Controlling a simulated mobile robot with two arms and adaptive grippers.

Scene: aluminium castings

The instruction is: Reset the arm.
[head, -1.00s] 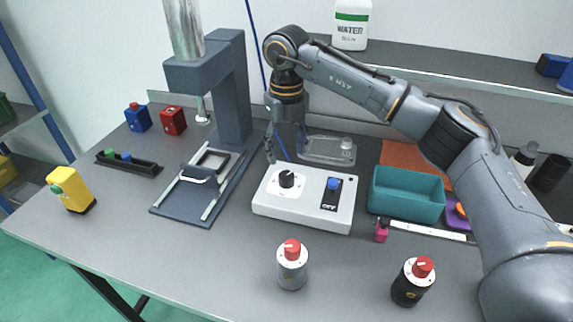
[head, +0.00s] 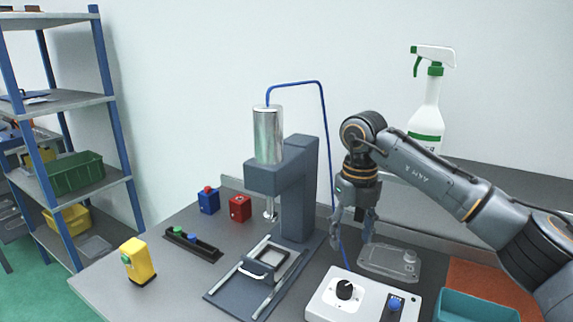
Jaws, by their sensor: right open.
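My right arm reaches in from the right in the head view. Its gripper (head: 355,218) hangs pointing down, open and empty, above the back of the table. It is behind the white control box (head: 330,298) with a black knob (head: 345,289) and a blue switch (head: 394,304). The press (head: 299,190) with its metal cylinder (head: 268,135) stands to the left of the gripper, apart from it. My left gripper is not in view.
A clear tray (head: 388,262) lies close to the right of the gripper. A teal bin (head: 475,306) is at the lower right. A spray bottle (head: 427,110) stands on the back ledge. Red (head: 240,209) and blue (head: 208,201) boxes and a yellow device (head: 138,262) sit left. Shelving (head: 115,150) stands far left.

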